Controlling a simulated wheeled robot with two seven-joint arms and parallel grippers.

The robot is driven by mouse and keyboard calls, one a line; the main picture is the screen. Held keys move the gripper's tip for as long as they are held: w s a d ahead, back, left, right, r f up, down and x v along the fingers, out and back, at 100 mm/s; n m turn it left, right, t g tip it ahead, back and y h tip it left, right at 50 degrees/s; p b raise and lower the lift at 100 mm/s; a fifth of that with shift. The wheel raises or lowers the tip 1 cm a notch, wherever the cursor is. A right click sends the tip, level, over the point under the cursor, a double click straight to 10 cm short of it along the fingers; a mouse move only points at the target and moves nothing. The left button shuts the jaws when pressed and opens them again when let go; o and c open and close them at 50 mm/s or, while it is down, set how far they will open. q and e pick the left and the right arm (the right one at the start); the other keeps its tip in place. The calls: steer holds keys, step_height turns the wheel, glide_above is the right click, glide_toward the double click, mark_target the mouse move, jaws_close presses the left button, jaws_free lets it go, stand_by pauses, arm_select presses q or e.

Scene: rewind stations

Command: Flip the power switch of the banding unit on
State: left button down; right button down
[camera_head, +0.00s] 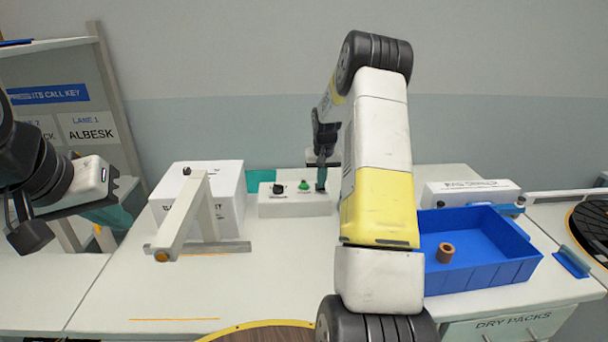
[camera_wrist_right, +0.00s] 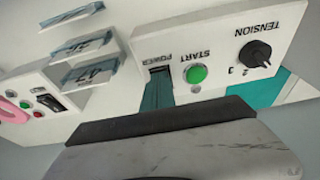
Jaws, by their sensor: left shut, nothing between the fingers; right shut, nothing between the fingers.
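The white control box (camera_head: 295,206) stands at the back middle of the table. It carries a black TENSION knob (camera_wrist_right: 258,54), a green START button (camera_wrist_right: 196,74) and, under the POWER label, a dark power switch (camera_wrist_right: 159,71). My right gripper (camera_head: 321,187) is shut and empty, reaching down to the box's right end. In the right wrist view its teal fingertips (camera_wrist_right: 158,92) are at the switch and partly cover it. I cannot tell whether they touch it, or its position. My left gripper (camera_head: 115,217) is shut and empty at the far left, away from the box.
A white box with an angled arm (camera_head: 185,217) stands left of the control box. A blue tray (camera_head: 490,277) with a brown roll (camera_head: 445,253) and a bag sealer (camera_head: 470,188) are on the right. The table's front left is clear.

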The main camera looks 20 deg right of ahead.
steer(key=shift+s+f, duration=0.15)
steer(key=shift+f, duration=0.2)
steer(key=shift+r, duration=0.1)
steer(key=shift+w+d+r, duration=0.1)
steer(key=shift+w+r, duration=0.2)
steer(key=shift+w, duration=0.4)
steer(key=shift+r, duration=0.35)
steer(key=s+v, duration=0.1)
steer(key=v, duration=1.2)
steer(key=shift+s+a+f, duration=0.2)
steer(key=shift+s+a, duration=0.1)
steer(key=shift+s, duration=0.1)
